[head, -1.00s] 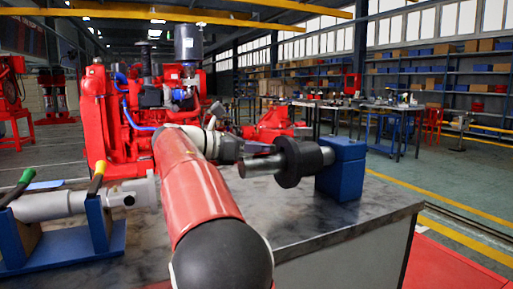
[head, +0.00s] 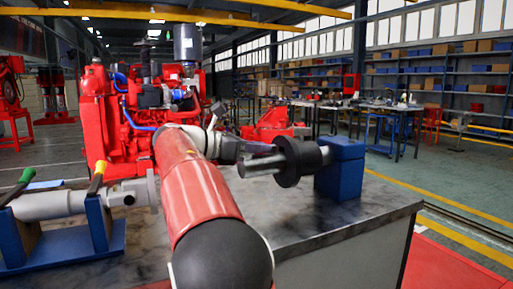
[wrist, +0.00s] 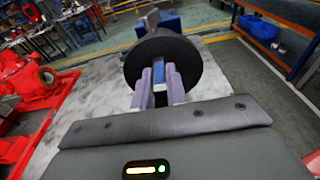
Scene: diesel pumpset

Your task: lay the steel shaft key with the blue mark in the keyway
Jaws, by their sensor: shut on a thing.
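In the wrist view, the fingers of my gripper (wrist: 158,88) are shut on the shaft key, whose blue mark (wrist: 158,71) shows between the fingertips. The key's ends are hidden by the fingers. Just ahead is the black collar (wrist: 185,52) on the shaft. In the head view, my gripper (head: 246,152) is at the upper side of the bare steel shaft end (head: 258,168), left of the black collar (head: 305,163). A lengthwise line shows on the shaft end. The keyway is not clear, and I cannot tell whether the key touches it.
A blue block (head: 340,170) supports the shaft at right on the grey bench (head: 320,222). At left, a grey cylinder (head: 50,206) rests in a blue stand (head: 97,228) with green and yellow handles. A red engine (head: 115,115) stands behind. The bench front is clear.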

